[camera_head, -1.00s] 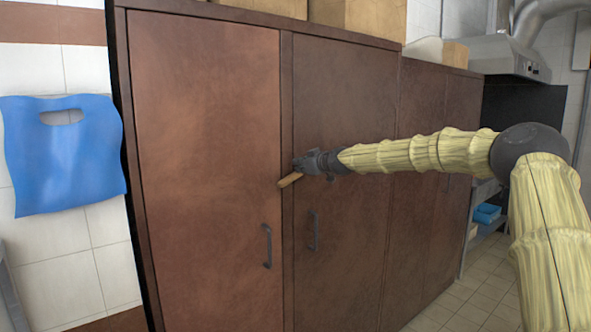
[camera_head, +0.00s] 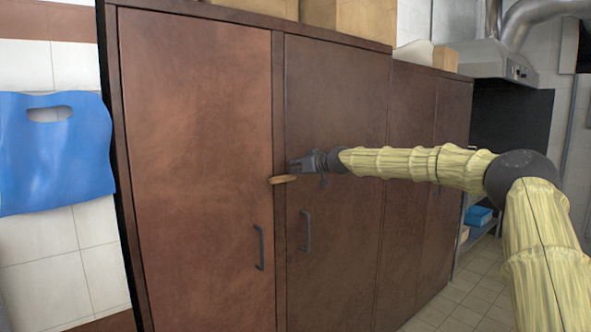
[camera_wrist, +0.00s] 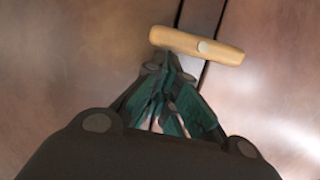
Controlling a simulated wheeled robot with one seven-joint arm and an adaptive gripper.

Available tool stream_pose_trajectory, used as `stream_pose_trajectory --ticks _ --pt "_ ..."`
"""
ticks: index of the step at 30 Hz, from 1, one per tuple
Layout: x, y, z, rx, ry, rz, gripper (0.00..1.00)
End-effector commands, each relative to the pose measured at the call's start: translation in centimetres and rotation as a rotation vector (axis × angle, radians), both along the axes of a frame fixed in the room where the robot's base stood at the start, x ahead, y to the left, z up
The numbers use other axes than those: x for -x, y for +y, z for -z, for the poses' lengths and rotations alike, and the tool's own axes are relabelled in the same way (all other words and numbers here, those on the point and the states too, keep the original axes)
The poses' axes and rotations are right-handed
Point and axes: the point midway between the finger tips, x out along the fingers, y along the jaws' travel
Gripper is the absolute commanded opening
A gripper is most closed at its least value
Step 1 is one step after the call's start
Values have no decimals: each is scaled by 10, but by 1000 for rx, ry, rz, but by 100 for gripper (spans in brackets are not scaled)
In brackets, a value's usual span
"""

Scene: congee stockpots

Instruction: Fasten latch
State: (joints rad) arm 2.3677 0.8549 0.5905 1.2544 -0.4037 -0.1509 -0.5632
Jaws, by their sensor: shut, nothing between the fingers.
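The latch is a short wooden bar (camera_head: 282,179) on the narrow strip between two brown cabinet doors. It lies almost level, and its left end reaches over the edge of the left door (camera_head: 195,160). In the wrist view the latch (camera_wrist: 197,45) shows a round pale pivot and crosses the dark seam beside the doors. My gripper (camera_head: 295,166) is shut and empty, just above and to the right of the latch in the head view. In the wrist view its fingertips (camera_wrist: 165,62) are close to the bar; I cannot tell whether they touch it.
Both doors are closed, with dark handles (camera_head: 260,248) and (camera_head: 307,231) below the latch. Boxes (camera_head: 350,17) stand on top of the cabinet. A blue bag-like sheet (camera_head: 52,155) hangs on the tiled wall at left. The floor (camera_head: 470,290) at right is clear.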

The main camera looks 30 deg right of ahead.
Motion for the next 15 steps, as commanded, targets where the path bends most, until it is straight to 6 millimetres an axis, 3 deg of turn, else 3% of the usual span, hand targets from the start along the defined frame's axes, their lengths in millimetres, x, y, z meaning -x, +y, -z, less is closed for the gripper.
stream_pose_trajectory --ticks 8,15 --pt "0 0 -4 1 0 0 0" --pt "-1 1 -39 0 -2 -1 0"
